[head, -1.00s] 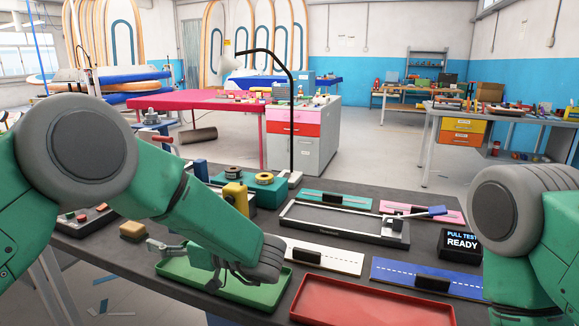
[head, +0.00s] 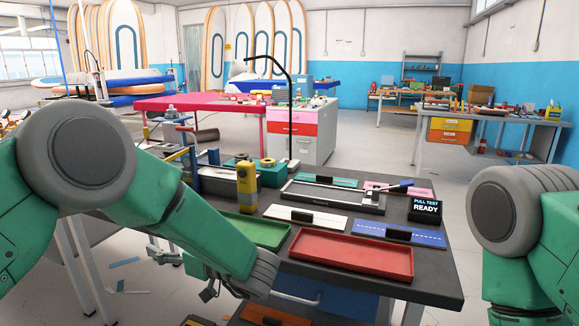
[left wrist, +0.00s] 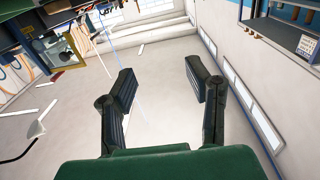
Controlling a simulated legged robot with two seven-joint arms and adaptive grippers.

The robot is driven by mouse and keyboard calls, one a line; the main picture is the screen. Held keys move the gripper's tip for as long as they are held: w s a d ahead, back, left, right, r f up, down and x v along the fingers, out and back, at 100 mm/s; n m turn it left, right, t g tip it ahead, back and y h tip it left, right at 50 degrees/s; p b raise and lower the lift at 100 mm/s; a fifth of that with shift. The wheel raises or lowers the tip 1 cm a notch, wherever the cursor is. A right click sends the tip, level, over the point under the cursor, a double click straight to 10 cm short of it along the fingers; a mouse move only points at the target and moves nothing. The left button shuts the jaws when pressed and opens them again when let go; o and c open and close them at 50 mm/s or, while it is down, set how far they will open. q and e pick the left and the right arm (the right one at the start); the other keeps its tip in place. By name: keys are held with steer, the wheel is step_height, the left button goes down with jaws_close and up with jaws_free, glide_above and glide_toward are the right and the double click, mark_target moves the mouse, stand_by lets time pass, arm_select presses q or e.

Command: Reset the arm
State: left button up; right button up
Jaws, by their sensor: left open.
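My left arm comes in from the left in the head view. Its gripper (head: 200,278) hangs low at the table's front left, below and in front of the green tray (head: 254,231). In the left wrist view the two dark fingers (left wrist: 160,90) stand wide apart with nothing between them, over pale floor. My right arm shows only in part at the right edge of the head view; its gripper is out of frame.
The dark table (head: 440,281) holds a red tray (head: 351,257), a white strip board (head: 305,219), a blue strip board (head: 400,231), a yellow tool (head: 247,188) and a "PULL TEST READY" display (head: 427,208). Free floor lies left of the table.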

arm_select(q)
step_height(320, 180, down, 11)
steer(key=a+m+t+h, duration=0.1)
steer(key=m+t+h, duration=0.4)
steer(key=m+h, duration=0.15)
steer(key=s+f+m+g+h, duration=0.1)
steer(key=s+f+m+h, duration=0.6)
steer(key=f, duration=0.5)
steer(key=s+f+g+h, duration=0.1)
steer(key=s+f+g, duration=0.1)
steer(key=s, duration=0.8)
steer(key=s+a+f+g+h, duration=0.1)
steer(key=s+g, duration=0.3)
steer(key=s, duration=0.6)
steer(key=s+a+f+g+h, duration=0.1)
steer(key=s+f+g, duration=0.3)
steer(key=s, duration=0.6)
steer(key=shift+s, duration=0.15)
steer(key=shift+f+m, duration=0.1)
steer(key=shift+m, duration=0.15)
